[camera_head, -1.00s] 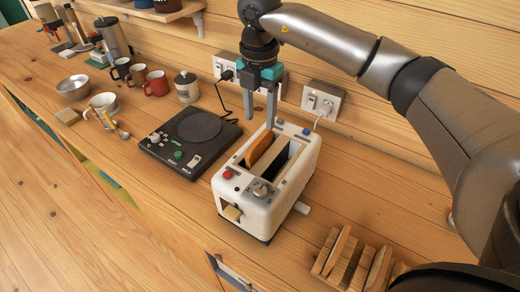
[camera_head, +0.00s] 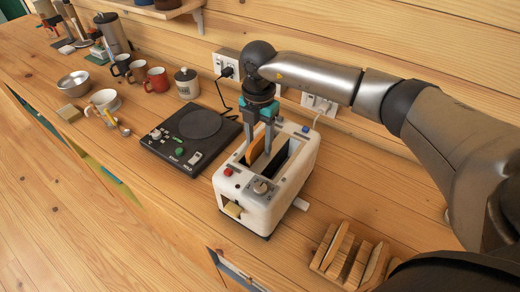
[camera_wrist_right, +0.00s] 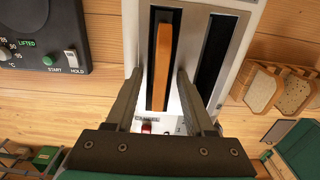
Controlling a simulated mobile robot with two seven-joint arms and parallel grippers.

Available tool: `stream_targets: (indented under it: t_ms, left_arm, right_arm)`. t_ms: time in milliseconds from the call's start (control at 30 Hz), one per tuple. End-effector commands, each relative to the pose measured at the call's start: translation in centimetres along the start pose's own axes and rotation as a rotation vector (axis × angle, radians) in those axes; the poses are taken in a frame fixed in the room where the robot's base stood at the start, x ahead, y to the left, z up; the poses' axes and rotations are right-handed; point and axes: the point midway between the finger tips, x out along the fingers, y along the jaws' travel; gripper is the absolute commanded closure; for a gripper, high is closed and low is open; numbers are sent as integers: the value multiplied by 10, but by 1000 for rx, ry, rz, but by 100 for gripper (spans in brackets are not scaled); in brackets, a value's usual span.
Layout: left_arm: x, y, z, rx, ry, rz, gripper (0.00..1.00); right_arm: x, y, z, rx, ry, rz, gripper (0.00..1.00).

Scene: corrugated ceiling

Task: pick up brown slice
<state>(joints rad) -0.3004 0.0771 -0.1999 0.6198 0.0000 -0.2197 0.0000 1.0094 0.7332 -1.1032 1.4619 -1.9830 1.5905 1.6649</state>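The brown slice (camera_head: 256,149) stands on edge in the left slot of the white toaster (camera_head: 237,190), its upper edge showing above the slot. It also shows in the right wrist view (camera_wrist_right: 163,62) as an orange-brown strip. My right gripper (camera_head: 259,146) is low over the toaster with its fingers pointing down. In the right wrist view its two fingers (camera_wrist_right: 160,75) are apart, one on each side of the slice's line, with gaps visible. The toaster's right slot (camera_wrist_right: 213,60) looks dark and empty. My left gripper is not in view.
A black hot plate (camera_head: 190,138) sits left of the toaster. A wooden rack with slices (camera_head: 350,258) is at the front right. Mugs (camera_head: 157,80), a canister (camera_head: 187,84) and a bowl (camera_head: 73,84) stand farther left. The wall with sockets (camera_head: 228,64) is behind.

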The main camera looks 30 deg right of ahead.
Motion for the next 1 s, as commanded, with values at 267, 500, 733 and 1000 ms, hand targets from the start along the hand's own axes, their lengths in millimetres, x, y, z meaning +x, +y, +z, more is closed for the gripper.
stream_targets:
  t_ms: [267,500,733,1000]
  left_arm:
    - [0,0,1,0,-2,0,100]
    - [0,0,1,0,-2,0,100]
    - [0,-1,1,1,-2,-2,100]
    - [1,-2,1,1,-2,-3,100]
  right_arm:
    - [0,0,0,0,0,0,77]
    - [-1,0,0,0,0,0,100]
    - [-1,0,0,0,0,0,100]
    - [-10,0,0,1,0,1,100]
